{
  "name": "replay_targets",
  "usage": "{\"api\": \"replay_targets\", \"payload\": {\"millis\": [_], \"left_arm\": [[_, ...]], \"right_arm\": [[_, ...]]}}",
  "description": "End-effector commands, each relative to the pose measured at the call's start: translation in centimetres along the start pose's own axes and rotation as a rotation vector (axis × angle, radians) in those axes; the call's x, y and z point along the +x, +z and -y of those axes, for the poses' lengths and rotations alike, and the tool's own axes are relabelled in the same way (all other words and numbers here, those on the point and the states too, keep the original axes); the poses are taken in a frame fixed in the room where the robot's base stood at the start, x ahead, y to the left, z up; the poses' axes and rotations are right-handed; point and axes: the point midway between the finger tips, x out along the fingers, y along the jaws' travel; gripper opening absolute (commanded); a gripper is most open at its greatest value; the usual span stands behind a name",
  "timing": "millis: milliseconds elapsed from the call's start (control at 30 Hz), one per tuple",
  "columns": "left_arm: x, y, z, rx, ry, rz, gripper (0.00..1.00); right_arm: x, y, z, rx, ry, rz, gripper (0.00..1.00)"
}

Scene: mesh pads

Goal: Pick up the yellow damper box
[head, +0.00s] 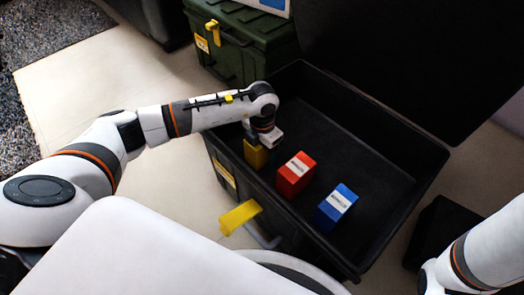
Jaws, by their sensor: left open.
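The yellow damper box (255,154) stands inside the black crate (395,235), near its left wall. Part of its top is hidden by my left gripper (254,143). The left gripper points down right at the top of the yellow box. It is open, but its fingers are mostly hidden by the wrist, so I cannot tell whether they touch the box. My right arm comes in at the lower right corner, and its gripper is out of view.
A red box (296,175) and a blue box (337,207), both with white labels, stand in the crate to the right of the yellow one. The crate's far side is bare. A dark green case (245,45) stands behind the crate. A yellow latch (240,216) sticks out at the crate's front.

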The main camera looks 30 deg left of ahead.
Motion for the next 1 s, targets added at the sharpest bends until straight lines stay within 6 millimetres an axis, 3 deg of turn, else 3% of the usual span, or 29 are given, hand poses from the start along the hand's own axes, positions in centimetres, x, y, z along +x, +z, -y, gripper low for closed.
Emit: {"api": "replay_targets", "payload": {"millis": [200, 500, 767, 1000], "left_arm": [[-0.1, 0.0, 0.0, 0.000, 0.000, 0.000, 0.73], [-0.1, 0.0, 0.0, 0.000, 0.000, 0.000, 0.24], [-0.5, -0.1, 0.0, 0.000, 0.000, -0.002, 0.23], [-4.8, -0.1, 0.1, 0.000, -0.001, -0.004, 0.23]], "right_arm": [[0.1, 0.0, 0.0, 0.000, 0.000, 0.000, 0.36], [0.1, 0.0, 0.0, 0.000, 0.001, 0.001, 0.36], [0.3, -0.1, 0.0, 0.000, 0.001, 0.001, 0.36], [2.9, -1.3, 0.7, 0.001, -0.002, -0.006, 0.36]]}}
